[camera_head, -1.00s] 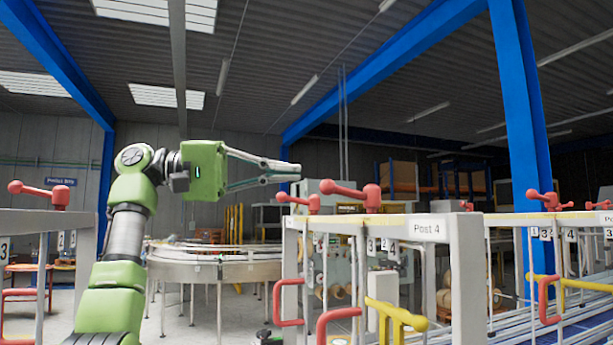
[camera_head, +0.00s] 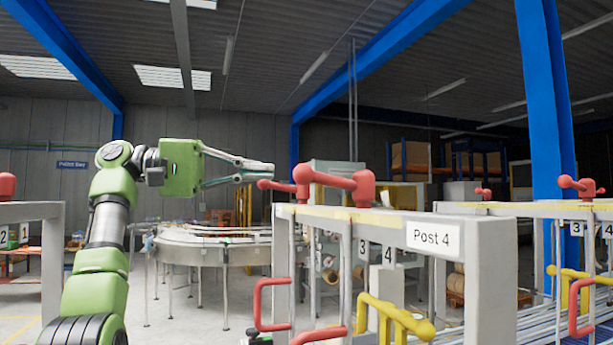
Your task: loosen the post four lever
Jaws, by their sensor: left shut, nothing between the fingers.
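The white post (camera_head: 489,272) carries a "Post 4" label (camera_head: 433,238) at the front right of a railed frame. A large red lever (camera_head: 340,182) sits on the frame's top rail behind that label, its arm pointing left. A second red lever (camera_head: 278,186) sits just behind it, also pointing left. Number tags 3 (camera_head: 363,248) and 4 (camera_head: 388,254) hang under the rail. My left gripper (camera_head: 262,170) is shut and empty, its tips at the left of the levers and slightly above the farther knob. I cannot tell whether they touch.
Red handles (camera_head: 273,305) and yellow handles (camera_head: 395,318) stick out below the rail. A round conveyor table (camera_head: 215,252) stands behind my left arm. Another railed frame (camera_head: 27,212) is at the left edge. A blue column (camera_head: 547,130) rises at the right.

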